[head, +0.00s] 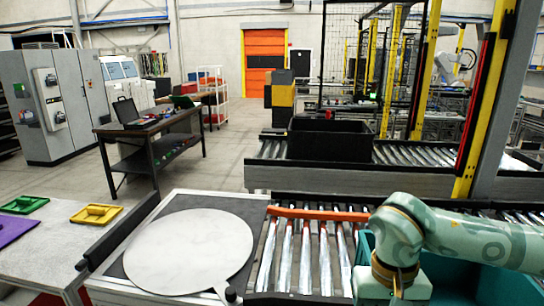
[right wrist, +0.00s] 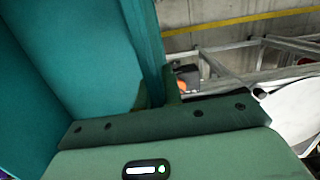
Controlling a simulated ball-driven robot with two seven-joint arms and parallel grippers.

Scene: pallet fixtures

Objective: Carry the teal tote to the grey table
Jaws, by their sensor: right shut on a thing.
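The teal tote (head: 462,286) is at the lower right of the head view, at the roller conveyor, partly covered by my right arm and cut off by the frame. My right gripper (head: 392,290) is over its left end; its fingertips are hidden there. In the right wrist view, the right gripper (right wrist: 160,92) is shut on the tote's wall (right wrist: 148,40), one finger on each side. A light grey table (head: 55,262) stands at the lower left of the head view. My left gripper is not in view.
The grey table carries a green piece (head: 24,204), a yellow piece (head: 96,214) and a purple piece (head: 12,230). A round pale disc (head: 188,248) lies between table and rollers (head: 305,255). A black bin (head: 330,138) sits on the farther conveyor. A dark desk (head: 150,133) stands behind.

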